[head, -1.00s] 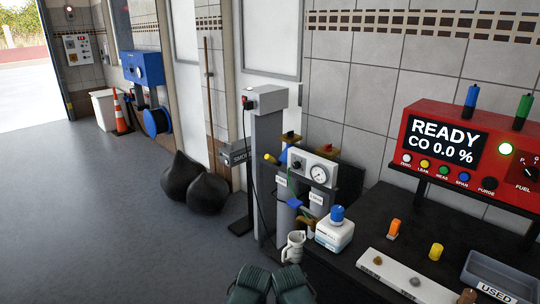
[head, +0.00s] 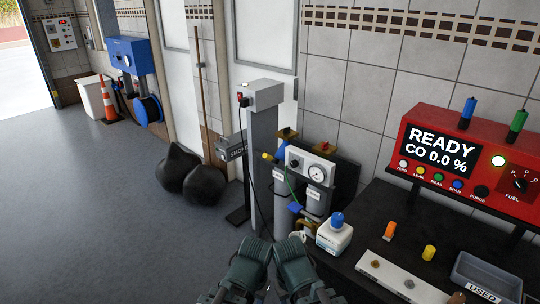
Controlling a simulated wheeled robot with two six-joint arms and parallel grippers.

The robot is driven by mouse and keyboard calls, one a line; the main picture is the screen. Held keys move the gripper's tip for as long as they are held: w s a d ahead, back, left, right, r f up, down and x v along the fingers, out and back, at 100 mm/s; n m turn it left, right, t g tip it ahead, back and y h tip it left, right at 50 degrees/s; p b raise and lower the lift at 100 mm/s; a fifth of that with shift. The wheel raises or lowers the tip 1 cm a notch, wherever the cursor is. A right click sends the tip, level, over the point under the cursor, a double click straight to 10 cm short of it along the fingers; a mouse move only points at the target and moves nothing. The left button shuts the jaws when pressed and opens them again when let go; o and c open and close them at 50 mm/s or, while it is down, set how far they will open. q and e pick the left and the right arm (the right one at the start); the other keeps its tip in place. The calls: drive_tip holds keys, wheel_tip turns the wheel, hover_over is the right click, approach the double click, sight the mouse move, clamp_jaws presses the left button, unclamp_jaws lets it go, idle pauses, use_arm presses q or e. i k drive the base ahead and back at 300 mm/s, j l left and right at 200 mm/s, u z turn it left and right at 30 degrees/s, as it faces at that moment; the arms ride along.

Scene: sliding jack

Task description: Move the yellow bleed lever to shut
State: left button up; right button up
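My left gripper (head: 254,246) and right gripper (head: 291,246) are side by side at the bottom centre, below and in front of the cylinders, apart from the yellow part. Their fingertips cannot be made out.
A grey post (head: 262,150) stands left of the cylinders. Black bags (head: 190,178) lie on open floor.

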sight(274, 160)
drive_tip(key=i+j+z, duration=0.15)
drive_tip(key=j, duration=0.2)
drive_tip(key=i+j+z, duration=0.1)
drive_tip(key=i+j, duration=0.15)
drive_tip(key=j, duration=0.15)
drive_tip(key=i+j+z, duration=0.15)
drive_tip(key=j, duration=0.2)
drive_tip(key=i+j+z, duration=0.15)
drive_tip(key=j, duration=0.3)
drive_tip(key=i+j+z, duration=0.15)
drive_tip(key=j, duration=0.25)
drive_tip(key=i+j+z, duration=0.1)
drive_tip(key=j, duration=0.35)
